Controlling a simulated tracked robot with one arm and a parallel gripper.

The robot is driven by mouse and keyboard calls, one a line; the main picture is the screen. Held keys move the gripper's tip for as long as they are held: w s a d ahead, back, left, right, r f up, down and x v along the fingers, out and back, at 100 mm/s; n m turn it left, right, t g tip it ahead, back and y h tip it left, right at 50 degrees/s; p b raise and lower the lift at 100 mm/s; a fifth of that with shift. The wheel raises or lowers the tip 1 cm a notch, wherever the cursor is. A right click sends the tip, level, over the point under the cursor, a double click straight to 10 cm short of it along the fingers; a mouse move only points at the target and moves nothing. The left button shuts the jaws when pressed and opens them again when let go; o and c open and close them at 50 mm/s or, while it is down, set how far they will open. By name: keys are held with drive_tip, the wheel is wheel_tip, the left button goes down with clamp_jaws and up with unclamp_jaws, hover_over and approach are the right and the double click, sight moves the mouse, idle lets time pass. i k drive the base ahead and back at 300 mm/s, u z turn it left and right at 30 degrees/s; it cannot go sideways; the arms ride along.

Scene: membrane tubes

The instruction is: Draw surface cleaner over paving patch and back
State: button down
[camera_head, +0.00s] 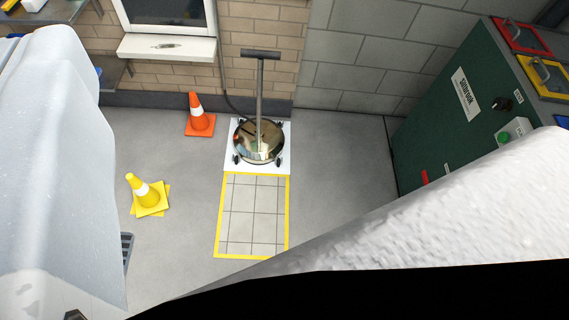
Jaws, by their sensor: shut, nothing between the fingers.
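The surface cleaner (258,141) is a round, shiny metal disc on small dark wheels, with an upright pole and a dark T-shaped handle (261,54). It stands on a white mat (284,165) near the brick wall. The paving patch (252,213) is a set of pale square slabs framed in yellow, directly in front of the mat. Its lower right corner meets the edge of a pale shape in the foreground. The cleaner is at the far end of the patch, off the slabs. My gripper does not show in this view.
An orange cone (198,116) stands left of the cleaner, and a yellow cone (146,194) left of the patch. A green cabinet (462,110) is at right. A white ledge (167,47) juts out below the window. Large pale shapes block the left and lower right.

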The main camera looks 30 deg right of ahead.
sight(261, 145)
drive_tip(key=z, duration=0.8)
drive_tip(key=i, duration=1)
